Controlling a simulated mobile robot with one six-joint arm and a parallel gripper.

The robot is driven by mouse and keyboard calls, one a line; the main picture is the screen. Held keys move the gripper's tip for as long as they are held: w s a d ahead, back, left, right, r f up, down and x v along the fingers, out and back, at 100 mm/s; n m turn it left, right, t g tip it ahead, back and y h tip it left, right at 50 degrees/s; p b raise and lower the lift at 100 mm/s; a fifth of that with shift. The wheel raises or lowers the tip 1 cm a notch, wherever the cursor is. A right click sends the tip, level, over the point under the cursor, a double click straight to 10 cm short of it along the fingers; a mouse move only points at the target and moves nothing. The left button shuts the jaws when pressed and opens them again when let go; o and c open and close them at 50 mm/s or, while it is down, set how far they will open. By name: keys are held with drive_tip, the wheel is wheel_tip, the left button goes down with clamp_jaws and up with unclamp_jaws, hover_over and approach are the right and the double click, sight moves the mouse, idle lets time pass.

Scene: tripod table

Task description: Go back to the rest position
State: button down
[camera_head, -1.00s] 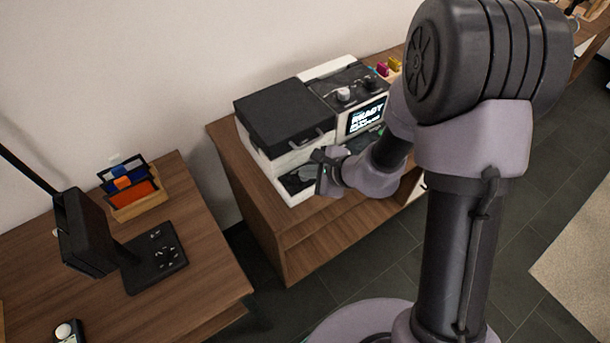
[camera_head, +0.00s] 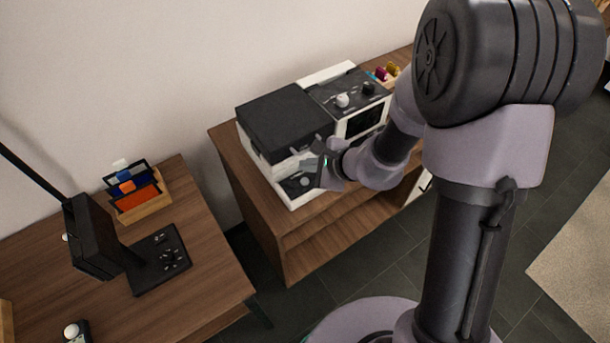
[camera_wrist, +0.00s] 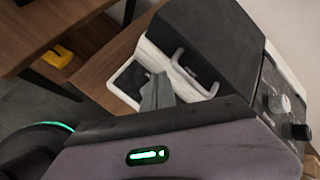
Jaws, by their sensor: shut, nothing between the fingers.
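My gripper (camera_head: 322,168) is in front of a white machine with a black lid (camera_head: 283,117) on the wooden cabinet. Its fingers are shut and hold nothing. In the wrist view, the gripper's grey fingers (camera_wrist: 157,92) point towards the machine's white front tray (camera_wrist: 140,75). The black lid with its light handle (camera_wrist: 205,45) is just beyond. I cannot tell whether the fingers touch the machine. My arm hides part of the machine's right side.
The machine's screen (camera_head: 365,122) is dark, with knobs (camera_head: 343,100) above it. A wooden cabinet (camera_head: 290,240) carries the machine. A yellow object (camera_wrist: 57,57) shows in the wrist view.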

drive_tip(key=shift+r+p, duration=0.55)
drive_tip(key=shift+r, duration=0.75)
drive_tip(key=s+a+r+n+g+y, duration=0.1)
drive_tip(key=s+r+n, duration=0.95)
drive_tip(key=r, duration=0.65)
drive_tip(key=s+d+r+n+h, duration=0.3)
drive_tip(key=s+d+h, duration=0.2)
drive_tip(key=s+d, duration=0.5)
drive_tip(key=shift+s+d+h, duration=0.2)
drive_tip(key=shift+s+h, duration=0.1)
drive_tip(key=shift+s, duration=0.7)
